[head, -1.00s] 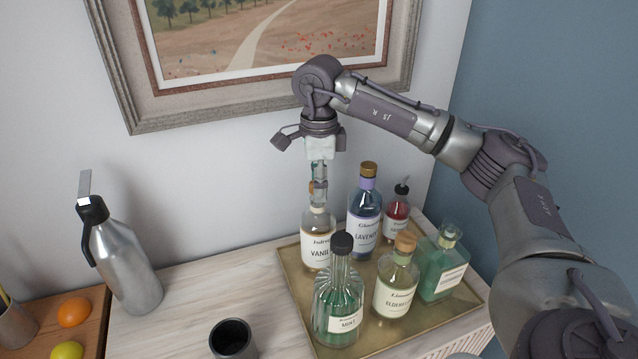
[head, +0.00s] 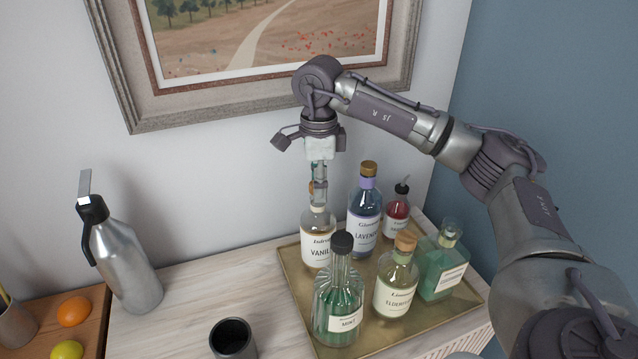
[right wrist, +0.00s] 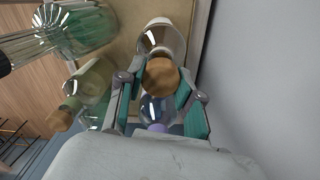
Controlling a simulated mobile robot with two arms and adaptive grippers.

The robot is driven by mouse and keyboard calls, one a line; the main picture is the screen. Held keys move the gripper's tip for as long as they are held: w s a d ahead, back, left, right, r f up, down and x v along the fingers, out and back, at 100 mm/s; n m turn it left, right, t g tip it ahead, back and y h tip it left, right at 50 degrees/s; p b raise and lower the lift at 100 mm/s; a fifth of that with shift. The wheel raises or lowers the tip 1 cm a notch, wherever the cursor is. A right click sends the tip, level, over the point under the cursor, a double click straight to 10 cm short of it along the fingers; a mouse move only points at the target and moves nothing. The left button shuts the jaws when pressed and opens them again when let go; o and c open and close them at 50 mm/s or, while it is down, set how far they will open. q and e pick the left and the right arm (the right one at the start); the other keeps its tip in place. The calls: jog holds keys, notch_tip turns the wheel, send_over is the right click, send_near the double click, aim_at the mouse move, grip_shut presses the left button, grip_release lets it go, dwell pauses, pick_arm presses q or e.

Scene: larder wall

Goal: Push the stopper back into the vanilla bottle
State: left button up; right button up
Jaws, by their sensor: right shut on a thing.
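The vanilla bottle (head: 317,252) stands upright at the back left of the tray, clear glass with a white label. My right gripper (head: 319,192) points straight down at its neck. Its fingers are shut on the brown stopper (right wrist: 161,76), which shows between the finger pads in the right wrist view. The clear bottle body also shows just beyond the stopper there (right wrist: 163,36). The fingers partly hide the neck, so I cannot tell how far the stopper sits in it. My left gripper is out of view.
The lavender bottle (head: 364,230) stands close on the right, with a red bottle (head: 397,216) behind. The mint (head: 339,300), elderflower (head: 396,290) and green square bottle (head: 441,265) share the brass tray (head: 291,268). A steel flask (head: 127,265) and dark cup (head: 232,342) stand left.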

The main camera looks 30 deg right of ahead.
jog(key=shift+f, duration=0.5)
dwell(1.0)
jog(key=o, duration=1.3)
jog(key=shift+o, duration=0.2)
jog(key=shift+r, duration=0.1)
jog(key=shift+r+p, duration=2.35)
jog(key=shift+r, duration=1.15)
jog(key=shift+f, duration=0.1)
grip_shut()
